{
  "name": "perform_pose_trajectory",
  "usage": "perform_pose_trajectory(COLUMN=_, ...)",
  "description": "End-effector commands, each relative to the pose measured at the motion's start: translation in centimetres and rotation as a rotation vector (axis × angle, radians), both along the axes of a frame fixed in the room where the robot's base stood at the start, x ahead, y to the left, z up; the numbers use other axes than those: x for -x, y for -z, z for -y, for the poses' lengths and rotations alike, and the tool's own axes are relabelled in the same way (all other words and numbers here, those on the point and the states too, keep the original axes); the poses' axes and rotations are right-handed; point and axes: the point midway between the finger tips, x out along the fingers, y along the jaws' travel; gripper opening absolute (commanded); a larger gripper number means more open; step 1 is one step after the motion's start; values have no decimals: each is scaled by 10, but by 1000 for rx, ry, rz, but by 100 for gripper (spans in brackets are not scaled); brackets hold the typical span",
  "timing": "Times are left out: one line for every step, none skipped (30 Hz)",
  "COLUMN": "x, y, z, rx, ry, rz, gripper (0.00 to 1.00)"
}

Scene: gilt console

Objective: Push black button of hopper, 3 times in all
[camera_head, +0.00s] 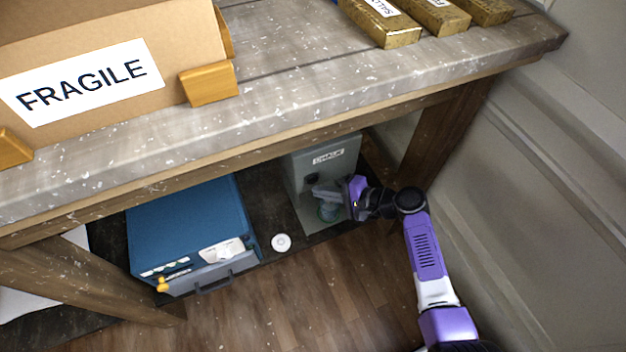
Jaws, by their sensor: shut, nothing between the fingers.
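The hopper is a grey box (345,168) with a white label near its top, standing on the low shelf under the console. A small dark round spot on its front, which looks like the black button (311,178), shows just beyond my gripper's fingers. My gripper (318,191) is shut and empty, reaching in from the right in front of the hopper. Its fingertips are close to the button; I cannot tell whether they touch it.
A blue box (190,225) with a handle and yellow knob stands left on the shelf. The console top (300,90) overhangs, carrying a FRAGILE carton (110,60) and gold bars (380,22). A wooden leg (440,130) stands right.

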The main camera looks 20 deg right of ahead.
Motion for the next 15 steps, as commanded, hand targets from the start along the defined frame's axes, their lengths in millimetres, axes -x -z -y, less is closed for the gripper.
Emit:
perform_pose_trajectory(x=4, y=-1, z=0, rx=-1, ry=1, rz=-2, gripper=0)
perform_pose_trajectory(x=7, y=-1, z=0, rx=-2, ry=1, rz=-3, gripper=0)
perform_pose_trajectory(x=11, y=-1, z=0, rx=-1, ry=1, rz=-3, gripper=0)
perform_pose_trajectory(x=14, y=-1, z=0, rx=-1, ry=2, rz=-3, gripper=0)
perform_pose_trajectory(x=16, y=-2, z=0, rx=0, ry=1, rz=-3, gripper=0)
perform_pose_trajectory(x=20, y=-2, z=0, rx=0, ry=1, rz=-3, gripper=0)
perform_pose_trajectory(x=23, y=-2, z=0, rx=0, ry=1, rz=-3, gripper=0)
perform_pose_trajectory(x=26, y=-2, z=0, rx=-1, ry=2, rz=-3, gripper=0)
perform_pose_trajectory(x=29, y=-1, z=0, rx=-1, ry=2, rz=-3, gripper=0)
perform_pose_trajectory(x=32, y=-2, z=0, rx=-1, ry=2, rz=-3, gripper=0)
perform_pose_trajectory(x=34, y=-2, z=0, rx=-2, ry=2, rz=-2, gripper=0)
perform_pose_trajectory(x=38, y=-2, z=0, rx=0, ry=1, rz=-2, gripper=0)
perform_pose_trajectory(x=40, y=-1, z=0, rx=0, ry=1, rz=-2, gripper=0)
perform_pose_trajectory(x=42, y=-1, z=0, rx=0, ry=1, rz=-2, gripper=0)
perform_pose_trajectory(x=44, y=-1, z=0, rx=0, ry=1, rz=-2, gripper=0)
